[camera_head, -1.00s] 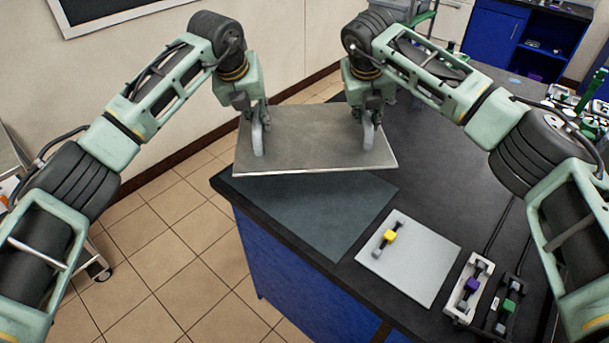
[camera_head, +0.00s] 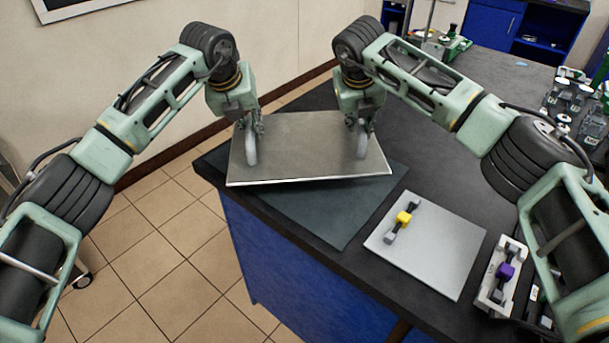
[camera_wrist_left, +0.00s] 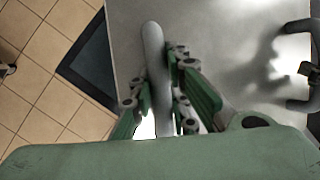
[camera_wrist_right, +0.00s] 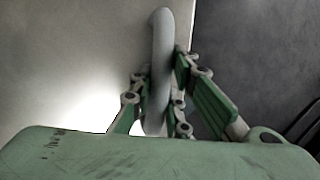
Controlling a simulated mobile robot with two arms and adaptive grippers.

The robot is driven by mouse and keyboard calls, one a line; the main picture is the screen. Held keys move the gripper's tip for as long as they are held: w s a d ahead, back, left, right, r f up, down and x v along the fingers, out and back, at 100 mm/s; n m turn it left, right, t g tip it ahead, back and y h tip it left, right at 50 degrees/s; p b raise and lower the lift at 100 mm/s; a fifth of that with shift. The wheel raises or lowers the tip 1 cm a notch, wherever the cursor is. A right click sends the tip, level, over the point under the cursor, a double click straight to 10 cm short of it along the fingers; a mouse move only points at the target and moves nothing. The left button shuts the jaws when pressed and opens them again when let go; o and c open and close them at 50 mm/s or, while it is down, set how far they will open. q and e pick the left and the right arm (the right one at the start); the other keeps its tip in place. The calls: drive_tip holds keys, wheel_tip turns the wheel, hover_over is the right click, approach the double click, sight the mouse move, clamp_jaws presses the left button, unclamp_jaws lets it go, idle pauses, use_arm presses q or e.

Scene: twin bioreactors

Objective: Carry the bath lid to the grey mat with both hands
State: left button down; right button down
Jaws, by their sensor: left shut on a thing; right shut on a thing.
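The bath lid (camera_head: 305,150) is a flat grey metal plate with two upright handles. It looks roughly level and appears held above the bench, overlapping the back part of the dark grey mat (camera_head: 340,215) in the head view. My left gripper (camera_head: 251,138) is shut on the left handle (camera_wrist_left: 153,60). My right gripper (camera_head: 361,128) is shut on the right handle (camera_wrist_right: 161,60). The mat lies at the bench's near left corner, its front part uncovered. A dark corner, likely the mat, shows beside the lid in the left wrist view (camera_wrist_left: 92,65).
A light grey pad (camera_head: 440,262) with a yellow-centred dumbbell-shaped piece (camera_head: 403,219) lies right of the mat. A white holder with a purple-centred piece (camera_head: 505,271) is farther right. Bottles and racks stand at the back right. Tiled floor lies left of the bench.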

sight(355, 141)
use_arm(q)
drive_tip(key=shift+w+f+b, duration=0.1)
drive_tip(key=shift+f+b, duration=0.2)
drive_tip(key=shift+f, duration=0.25)
use_arm(e)
drive_tip(key=shift+a+f, duration=0.1)
drive_tip(key=shift+f, duration=0.5)
use_arm(q)
drive_tip(key=shift+f, duration=0.15)
use_arm(e)
drive_tip(key=shift+f, duration=0.15)
